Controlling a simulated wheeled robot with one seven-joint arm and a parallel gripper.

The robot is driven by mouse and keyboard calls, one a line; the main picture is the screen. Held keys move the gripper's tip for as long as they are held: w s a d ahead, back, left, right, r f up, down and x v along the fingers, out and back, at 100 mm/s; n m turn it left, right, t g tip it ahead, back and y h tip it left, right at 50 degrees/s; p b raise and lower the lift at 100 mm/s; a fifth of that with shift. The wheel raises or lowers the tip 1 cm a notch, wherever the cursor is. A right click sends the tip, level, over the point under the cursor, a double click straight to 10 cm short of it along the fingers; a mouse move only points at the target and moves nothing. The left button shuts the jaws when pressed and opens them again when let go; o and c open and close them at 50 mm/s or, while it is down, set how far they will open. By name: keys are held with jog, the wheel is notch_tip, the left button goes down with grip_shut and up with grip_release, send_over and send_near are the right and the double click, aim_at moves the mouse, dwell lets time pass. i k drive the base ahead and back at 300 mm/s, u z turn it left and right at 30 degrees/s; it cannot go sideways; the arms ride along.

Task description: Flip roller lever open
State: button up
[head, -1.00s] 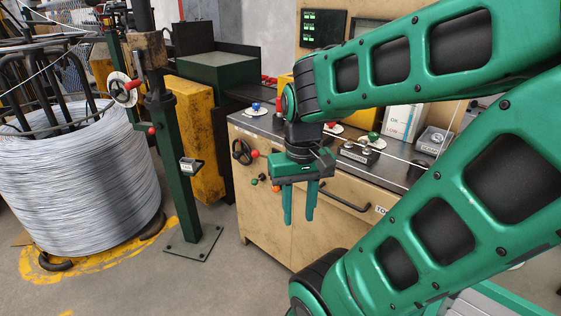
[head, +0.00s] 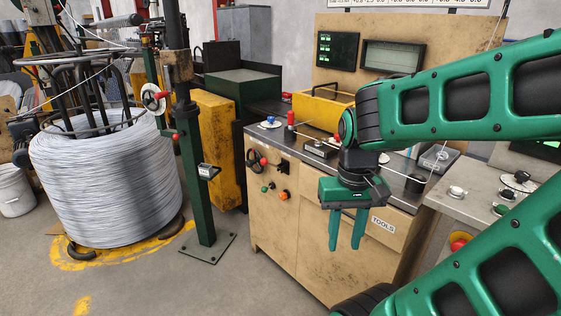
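A short upright lever with a red grip (head: 291,118) stands at the back left of the bench top in the head view. A small metal roller block (head: 320,148) sits on the bench top to its right, partly behind my arm. I cannot tell for sure which part is the roller lever. My gripper (head: 346,243) points down in front of the bench's drawer side, below the top in the picture. Its two green fingers are apart with nothing between them. It appears clear of the lever and roller block.
The wooden bench (head: 275,222) has a blue knob (head: 269,122) on top and a black handwheel (head: 254,160) on its side. A green post (head: 199,185) and a large wire coil (head: 105,185) stand left. A side console (head: 475,200) is at right. Floor between post and bench is open.

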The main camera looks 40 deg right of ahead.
aim_at(264, 161)
jog(key=z, duration=0.5)
jog(key=i, duration=1)
jog(key=z, duration=0.05)
jog(key=k, duration=1.3)
jog(key=u, duration=0.55)
jog(key=i, duration=1.4)
jog(key=z, duration=0.45)
